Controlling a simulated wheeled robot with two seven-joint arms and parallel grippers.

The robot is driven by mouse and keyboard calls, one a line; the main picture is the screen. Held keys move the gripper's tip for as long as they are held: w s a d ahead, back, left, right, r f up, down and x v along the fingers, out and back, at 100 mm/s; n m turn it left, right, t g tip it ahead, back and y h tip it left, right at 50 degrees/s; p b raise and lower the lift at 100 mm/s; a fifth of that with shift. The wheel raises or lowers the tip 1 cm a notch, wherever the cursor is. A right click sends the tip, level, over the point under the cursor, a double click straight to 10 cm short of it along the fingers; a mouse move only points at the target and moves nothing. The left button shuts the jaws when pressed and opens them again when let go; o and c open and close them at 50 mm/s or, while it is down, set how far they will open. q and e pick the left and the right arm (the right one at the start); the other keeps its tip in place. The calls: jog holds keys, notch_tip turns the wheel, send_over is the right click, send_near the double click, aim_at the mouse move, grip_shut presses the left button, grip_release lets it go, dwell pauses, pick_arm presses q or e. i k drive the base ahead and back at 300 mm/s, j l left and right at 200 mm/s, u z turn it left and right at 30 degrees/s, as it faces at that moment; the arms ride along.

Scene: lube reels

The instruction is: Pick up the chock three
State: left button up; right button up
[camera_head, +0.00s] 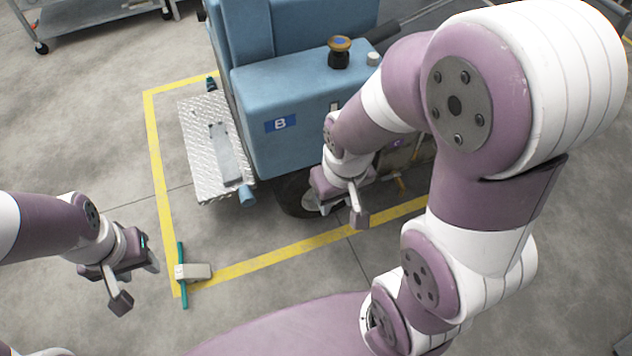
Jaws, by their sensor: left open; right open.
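I see no label that reads chock three, so I cannot tell which thing it is. A pale block with a teal bar across it (196,271) lies on the floor at the corner of the yellow line. My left gripper (137,284) is open and empty, to the left of that block and apart from it. My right gripper (341,208) is open in front of the blue machine, near its dark wheel (297,194). The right arm hides part of the machine's lower right side, where small yellow parts (401,182) show.
The blue machine (285,95) has a label B and a metal tread plate step (196,140) on its left. A yellow line (158,190) marks the floor around it. A grey cart (85,22) stands at the upper left. The floor at left is clear.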

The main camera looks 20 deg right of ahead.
aim_at(184, 274)
jog(key=i+j+u, duration=0.15)
jog(key=u, duration=0.25)
jog(key=i+j+u, duration=0.2)
jog(key=u, duration=0.25)
jog(key=i+j+u, duration=0.2)
jog(key=u, duration=0.2)
jog(key=i+u, duration=0.4)
jog(key=k+j, duration=0.05)
jog(key=k, duration=0.05)
